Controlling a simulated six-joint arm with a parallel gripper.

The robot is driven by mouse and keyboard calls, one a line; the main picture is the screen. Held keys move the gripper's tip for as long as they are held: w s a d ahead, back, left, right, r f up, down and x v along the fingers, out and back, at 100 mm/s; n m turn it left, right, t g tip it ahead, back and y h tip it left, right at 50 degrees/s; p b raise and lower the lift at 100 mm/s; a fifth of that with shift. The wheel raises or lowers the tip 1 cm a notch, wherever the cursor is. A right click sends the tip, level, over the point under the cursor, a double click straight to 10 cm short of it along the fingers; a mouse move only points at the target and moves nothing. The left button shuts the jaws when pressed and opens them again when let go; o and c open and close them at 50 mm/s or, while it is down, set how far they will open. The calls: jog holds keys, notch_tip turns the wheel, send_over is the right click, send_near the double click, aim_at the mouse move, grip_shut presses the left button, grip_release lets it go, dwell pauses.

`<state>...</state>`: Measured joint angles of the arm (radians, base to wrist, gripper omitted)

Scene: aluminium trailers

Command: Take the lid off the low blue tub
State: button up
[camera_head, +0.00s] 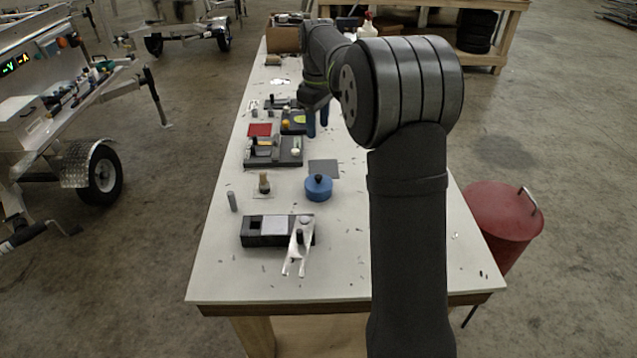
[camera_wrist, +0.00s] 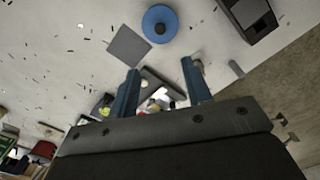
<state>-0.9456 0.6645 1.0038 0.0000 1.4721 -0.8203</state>
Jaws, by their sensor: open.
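The low blue tub (camera_head: 318,193) stands on the white bench, right of the middle of the near half. Its blue lid with a dark knob (camera_head: 318,178) sits on top; the lid also shows at the top of the wrist view (camera_wrist: 152,30). My gripper (camera_head: 317,129) is open and empty, with two blue fingers pointing down. It hangs farther along the bench than the tub, above and apart from it. In the wrist view my gripper (camera_wrist: 160,67) has its fingers spread below the tub in the picture.
A grey square plate (camera_head: 323,168) lies just behind the tub. A small wooden-handled stamp (camera_head: 264,184) and a grey cylinder (camera_head: 232,201) stand to its left. A black block (camera_head: 262,232) with a silver bracket (camera_head: 297,255) lies nearer. A dark tray (camera_head: 260,157) of parts lies farther back.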

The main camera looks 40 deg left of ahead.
send_over(319, 176)
notch_tip(319, 176, down, 12)
jog(key=shift+a+r, duration=0.15)
jog(key=shift+r, duration=0.1)
jog(key=shift+f, duration=2.65)
grip_shut()
